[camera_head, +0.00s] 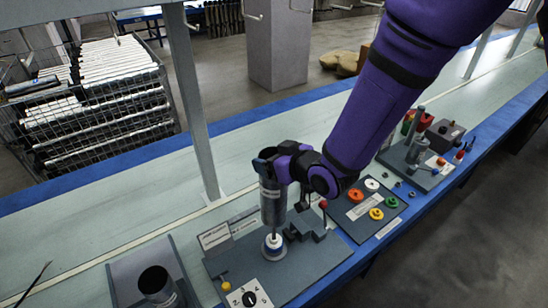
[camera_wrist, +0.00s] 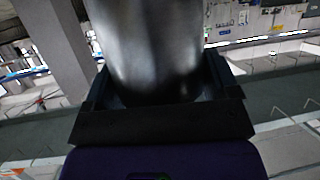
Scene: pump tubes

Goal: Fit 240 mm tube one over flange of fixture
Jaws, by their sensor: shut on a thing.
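A grey metal tube (camera_head: 272,207) stands upright in my gripper (camera_head: 270,178). My gripper is shut around its upper part. The tube's lower end is just above the white flange (camera_head: 272,243) of the fixture (camera_head: 310,262), roughly in line with it. A short dark rod shows between tube and flange. From this angle I cannot tell whether the rod runs up inside the tube. In the wrist view the tube (camera_wrist: 150,45) fills the space between the dark jaws (camera_wrist: 160,108); the flange is hidden there.
A red-topped lever (camera_head: 323,204) and grey clamp block stand close right of the flange. A dial (camera_head: 248,297) is in front. A board of coloured rings (camera_head: 365,208) lies right. A post (camera_head: 195,100) rises behind.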

